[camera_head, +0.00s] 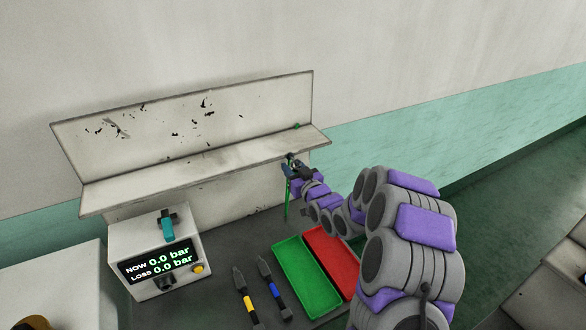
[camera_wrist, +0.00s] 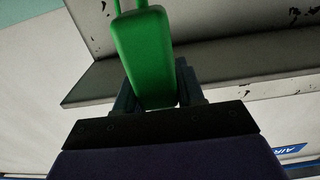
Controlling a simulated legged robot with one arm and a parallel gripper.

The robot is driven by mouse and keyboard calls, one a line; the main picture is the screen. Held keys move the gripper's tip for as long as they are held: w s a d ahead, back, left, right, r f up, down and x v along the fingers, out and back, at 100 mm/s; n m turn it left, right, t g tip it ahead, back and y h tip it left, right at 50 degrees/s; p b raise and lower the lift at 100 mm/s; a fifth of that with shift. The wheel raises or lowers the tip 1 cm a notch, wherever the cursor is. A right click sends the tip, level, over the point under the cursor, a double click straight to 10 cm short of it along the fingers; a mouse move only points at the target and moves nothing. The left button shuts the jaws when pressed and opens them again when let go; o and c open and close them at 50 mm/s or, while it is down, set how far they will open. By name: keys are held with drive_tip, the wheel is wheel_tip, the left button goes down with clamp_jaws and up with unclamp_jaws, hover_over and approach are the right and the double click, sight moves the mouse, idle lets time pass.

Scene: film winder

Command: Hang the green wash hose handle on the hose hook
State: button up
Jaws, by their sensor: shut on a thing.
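The green wash hose handle (camera_wrist: 145,58) is a smooth green block in the wrist view, held between the jaws of my gripper (camera_wrist: 160,98). Thin green parts run up from its top edge out of the picture. In the head view my gripper (camera_head: 291,163) is shut at the front edge of the shelf, near its right end. A thin green strip (camera_head: 287,197) hangs below it; the rest of the handle is mostly hidden there. A small green piece (camera_head: 297,126) shows at the right end of the shelf. I cannot make out the hose hook clearly.
The pale shelf (camera_head: 240,159) with a chipped back panel runs along the wall. Below are a gauge box (camera_head: 150,245) reading 0.0 bar, a green tray (camera_head: 305,275), a red tray (camera_head: 326,250), a yellow-banded tool (camera_head: 245,297) and a blue-banded tool (camera_head: 272,285).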

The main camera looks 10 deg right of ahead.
drive_tip(key=o, duration=1.2)
drive_tip(key=shift+c, duration=0.2)
drive_tip(key=p+v, duration=0.1)
drive_tip(key=v, duration=1.1)
